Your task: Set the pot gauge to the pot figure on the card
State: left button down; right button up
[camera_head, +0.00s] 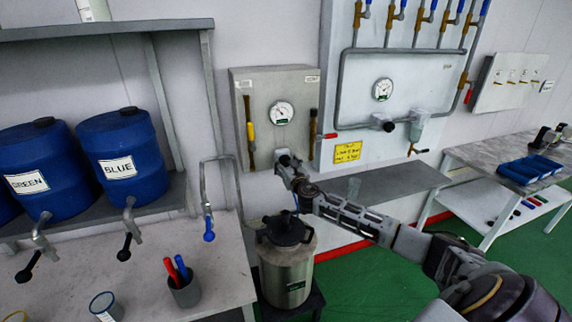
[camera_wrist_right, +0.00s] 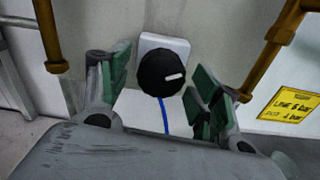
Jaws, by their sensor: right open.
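The pot gauge (camera_head: 281,113) is a round white dial on a grey panel (camera_head: 297,79) on the wall; its needle is too small to read surely. A yellow card (camera_head: 347,152) hangs right of it; in the right wrist view the card (camera_wrist_right: 290,103) seems to read line 6 bar, pot 4 bar. A black knob (camera_wrist_right: 155,62) with a white mark sits on a white plate, the mark pointing right. My right gripper (camera_head: 287,160) is below the gauge, hiding the knob in the head view. Its open green-padded fingers (camera_wrist_right: 158,88) stand either side of the knob, with gaps visible.
Brass pipes (camera_wrist_right: 48,35) flank the knob, and a blue hose (camera_wrist_right: 163,115) hangs below. A second gauge (camera_head: 382,89) is on the right panel. A grey lidded pot (camera_head: 286,270) stands below my arm. Blue drums (camera_head: 122,155) and a cup (camera_head: 184,291) are left.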

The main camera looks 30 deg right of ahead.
jog(key=shift+w, duration=0.1)
jog(key=shift+c, duration=0.4)
jog(key=c, duration=0.9)
jog(key=shift+c, duration=0.2)
jog(key=shift+m, duration=0.4)
jog(key=m+b, duration=0.1)
jog(key=m, duration=0.3)
jog(key=shift+a, duration=0.1)
jog(key=shift+r+m+b, duration=0.1)
jog(key=shift+m+b, duration=0.2)
jog(key=shift+m, duration=1)
